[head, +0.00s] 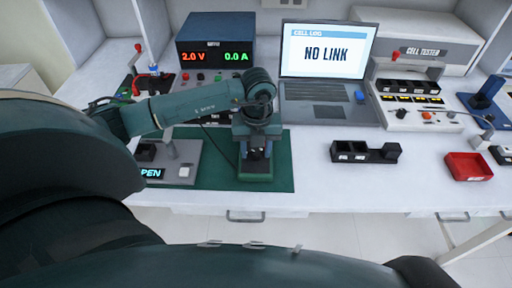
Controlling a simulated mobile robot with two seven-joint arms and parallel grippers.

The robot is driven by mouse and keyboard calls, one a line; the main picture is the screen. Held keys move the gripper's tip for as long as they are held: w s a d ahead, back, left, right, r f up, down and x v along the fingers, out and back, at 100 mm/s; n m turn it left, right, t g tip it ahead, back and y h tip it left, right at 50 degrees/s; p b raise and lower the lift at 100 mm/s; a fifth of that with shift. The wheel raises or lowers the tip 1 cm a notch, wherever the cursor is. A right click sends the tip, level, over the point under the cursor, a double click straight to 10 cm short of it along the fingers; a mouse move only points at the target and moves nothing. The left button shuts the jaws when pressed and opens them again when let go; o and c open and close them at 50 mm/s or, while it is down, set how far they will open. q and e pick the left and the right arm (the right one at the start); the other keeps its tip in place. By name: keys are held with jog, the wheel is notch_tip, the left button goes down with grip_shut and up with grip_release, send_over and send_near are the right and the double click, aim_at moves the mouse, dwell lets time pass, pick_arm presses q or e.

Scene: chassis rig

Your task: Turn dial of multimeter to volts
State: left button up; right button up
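I cannot make out a multimeter with a dial; one may be hidden behind my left gripper (257,155). That gripper points down over the right part of the green mat (210,180). A thin dark lead runs across the mat toward it. Its fingertips are dark and small, and I cannot tell whether they are open or shut, or whether they touch anything. My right gripper is not in view.
A power supply (215,54) reading 2.0 V and 0.0 A stands at the back. A laptop (325,65) shows NO LINK. A grey fixture (180,160) has a partly hidden display. A black holder (365,152), red tray (468,166) and cell tester (420,45) are right.

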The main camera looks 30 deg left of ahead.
pick_arm(q)
jog(key=c, duration=0.8)
jog(key=shift+m+b, duration=0.3)
jog(key=shift+m, duration=0.1)
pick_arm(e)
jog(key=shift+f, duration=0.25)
pick_arm(q)
jog(key=shift+f+m, duration=0.1)
jog(key=shift+m, duration=0.2)
jog(key=m+b, duration=0.2)
jog(key=m, duration=0.2)
jog(key=shift+m+b, duration=0.3)
jog(key=shift+b, duration=0.05)
jog(key=shift+m+b, duration=0.45)
jog(key=shift+m, duration=0.85)
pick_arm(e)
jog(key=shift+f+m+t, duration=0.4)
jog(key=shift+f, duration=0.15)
